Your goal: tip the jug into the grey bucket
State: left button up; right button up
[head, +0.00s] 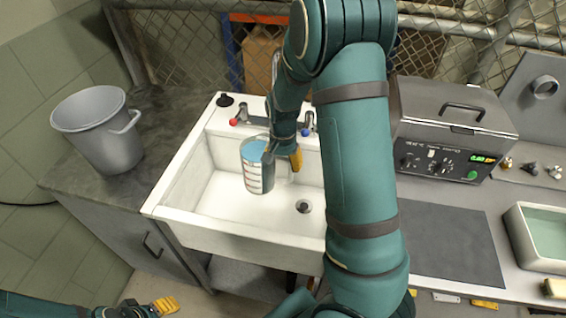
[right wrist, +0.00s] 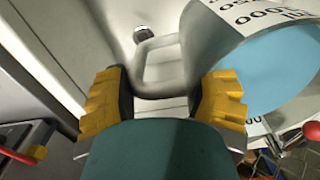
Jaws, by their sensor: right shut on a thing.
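The jug (head: 253,180) is clear with printed measuring marks and blue liquid inside. In the head view it appears near upright, over or in the sink basin; whether it touches the bottom I cannot tell. My right gripper (head: 287,159) is at its right side. In the right wrist view the yellow fingers (right wrist: 165,105) are shut on the handle of the jug (right wrist: 235,60). The grey bucket (head: 108,145) stands upright on the dark counter left of the sink; it looks empty. My left gripper (head: 160,306) is low at the bottom left, its fingers partly cut off.
The white sink (head: 215,208) has a rim and a tap with a red knob (head: 233,122) and a blue knob (head: 305,132). The dark counter (head: 165,130) is bare between bucket and sink. A grey machine (head: 455,130) and a tray of greenish liquid (head: 545,230) are at right.

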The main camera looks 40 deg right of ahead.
jog(key=shift+w+r, duration=0.1)
jog(key=shift+r, duration=0.15)
